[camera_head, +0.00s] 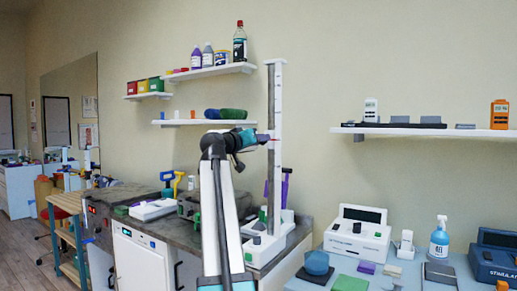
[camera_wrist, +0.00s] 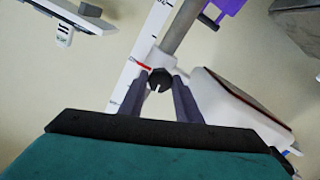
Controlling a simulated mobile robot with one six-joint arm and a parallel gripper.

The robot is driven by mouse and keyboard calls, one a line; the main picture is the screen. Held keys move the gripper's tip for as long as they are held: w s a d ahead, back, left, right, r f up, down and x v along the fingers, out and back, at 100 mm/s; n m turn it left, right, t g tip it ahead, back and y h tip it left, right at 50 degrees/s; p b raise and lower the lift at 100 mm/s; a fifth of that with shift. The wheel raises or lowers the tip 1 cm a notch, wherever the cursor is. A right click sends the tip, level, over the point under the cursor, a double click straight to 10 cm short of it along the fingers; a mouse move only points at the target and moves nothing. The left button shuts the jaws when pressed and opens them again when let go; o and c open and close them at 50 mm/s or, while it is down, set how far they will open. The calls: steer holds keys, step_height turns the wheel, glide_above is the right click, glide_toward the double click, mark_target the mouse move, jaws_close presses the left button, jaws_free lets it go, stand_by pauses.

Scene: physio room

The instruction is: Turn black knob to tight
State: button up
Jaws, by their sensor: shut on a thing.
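The black knob (camera_wrist: 160,79) sits at the end of a white collar on a grey pole (camera_wrist: 185,25) in the wrist view. A short white line shows on the lower part of its face. My gripper (camera_wrist: 161,85) has one finger at each side of the knob and is shut on it. In the head view my gripper (camera_head: 264,138) reaches the upper part of the tall white upright (camera_head: 278,90); the knob is too small to make out there. A white scale strip (camera_wrist: 135,75) with tick marks and a red line runs beside the knob.
A purple part (camera_wrist: 226,10) is at the top of the wrist view, and a white, dark-topped unit (camera_wrist: 238,112) lies to the right. In the head view, a shelf (camera_head: 205,121) is behind my arm, and a white device (camera_head: 357,238) stands right of the upright.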

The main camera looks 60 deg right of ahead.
steer(key=shift+s+f+m+b, duration=0.1)
steer(key=shift+f+m+b, duration=0.15)
steer(key=shift+m+b, duration=0.5)
steer(key=shift+m, duration=0.25)
steer(key=o, duration=1.1)
steer(key=shift+d, duration=0.15)
steer(key=shift+c, duration=0.2)
steer(key=shift+r, duration=0.1)
steer(key=a+p, duration=0.1)
steer(key=a, duration=1.3)
